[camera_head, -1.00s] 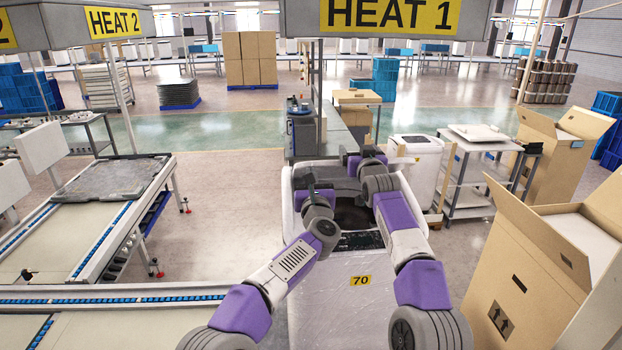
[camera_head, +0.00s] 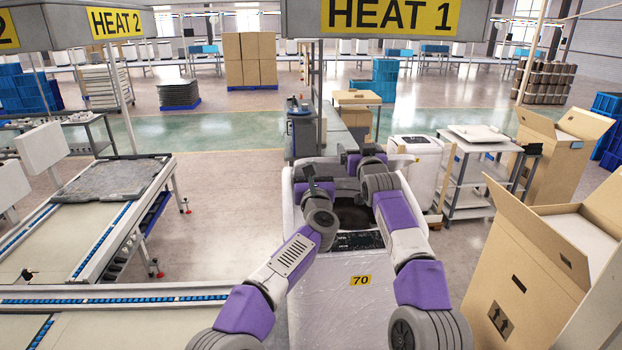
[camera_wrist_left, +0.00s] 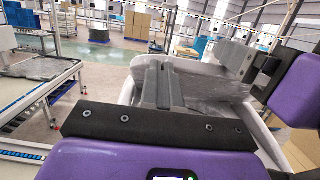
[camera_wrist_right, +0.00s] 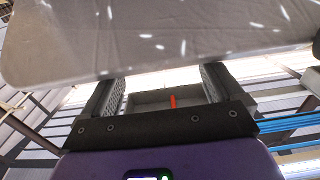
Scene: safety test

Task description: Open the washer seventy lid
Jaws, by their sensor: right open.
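Washer seventy (camera_head: 340,310) stands in front of me, pale and film-covered, with a yellow "70" label. Its dark round opening (camera_head: 352,216) shows between my arms, so the lid is at least partly up. My right gripper (camera_head: 356,154) is open at the far side of the washer top. In the right wrist view, a broad grey panel (camera_wrist_right: 150,40), apparently the lid, spans above its parted fingers (camera_wrist_right: 160,90). My left gripper (camera_head: 308,178) is over the washer's left side; its fingers (camera_wrist_left: 163,85) look closed together and empty. My arms hide much of the lid.
Open cardboard boxes (camera_head: 530,260) stand close on the right. A cart (camera_head: 475,165) and another white machine (camera_head: 415,165) are beyond. A roller conveyor (camera_head: 100,240) runs on the left. The HEAT 1 sign (camera_head: 390,14) hangs ahead.

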